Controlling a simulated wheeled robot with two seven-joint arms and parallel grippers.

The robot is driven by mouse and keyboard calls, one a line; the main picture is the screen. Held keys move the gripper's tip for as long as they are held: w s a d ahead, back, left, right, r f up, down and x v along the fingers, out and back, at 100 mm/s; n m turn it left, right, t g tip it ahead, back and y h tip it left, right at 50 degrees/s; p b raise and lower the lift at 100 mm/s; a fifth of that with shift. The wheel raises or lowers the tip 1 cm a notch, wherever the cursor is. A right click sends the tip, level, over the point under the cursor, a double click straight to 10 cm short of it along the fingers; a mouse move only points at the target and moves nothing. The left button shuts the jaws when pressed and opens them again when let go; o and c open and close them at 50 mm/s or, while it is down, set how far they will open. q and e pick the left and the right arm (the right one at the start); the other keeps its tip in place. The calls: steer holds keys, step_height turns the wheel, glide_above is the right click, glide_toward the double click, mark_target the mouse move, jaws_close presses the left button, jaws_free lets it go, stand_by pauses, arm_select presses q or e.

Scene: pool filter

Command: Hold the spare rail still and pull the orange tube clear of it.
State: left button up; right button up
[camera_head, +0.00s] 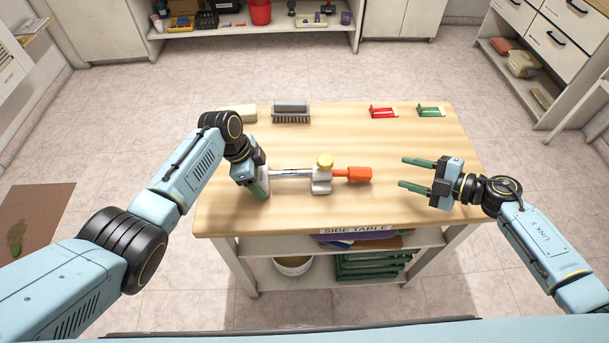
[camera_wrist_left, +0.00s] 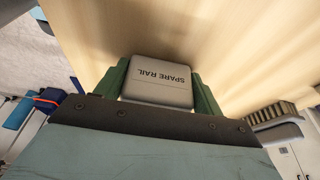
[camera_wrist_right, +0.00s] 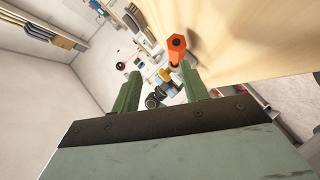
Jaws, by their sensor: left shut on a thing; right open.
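The orange tube (camera_head: 353,174) sits at the rail's right end, pointing right. My left gripper (camera_head: 262,186) is shut on the block at the rail's left end; in the left wrist view the block (camera_wrist_left: 158,82) reads "SPARE RAIL" between the fingers. My right gripper (camera_head: 415,173) is open and empty, to the right of the tube and apart from it. The tube also shows in the right wrist view (camera_wrist_right: 177,50), beyond the fingertips.
A grey brush (camera_head: 291,112) and a pale block (camera_head: 242,114) lie at the table's back left. A red item (camera_head: 383,112) and a green item (camera_head: 430,111) lie at the back right. The wooden table top (camera_head: 340,135) is clear between them and the rail.

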mark_target(371, 170)
steer(key=shift+s+f+n+g, duration=0.3)
steer(key=shift+s+f+n, duration=0.1)
steer(key=shift+s, duration=0.05)
steer(key=shift+x, duration=4.3)
jaws_close()
steer(key=shift+d, duration=0.25)
steer(key=shift+d, duration=0.45)
steer(key=shift+w+d, duration=0.1)
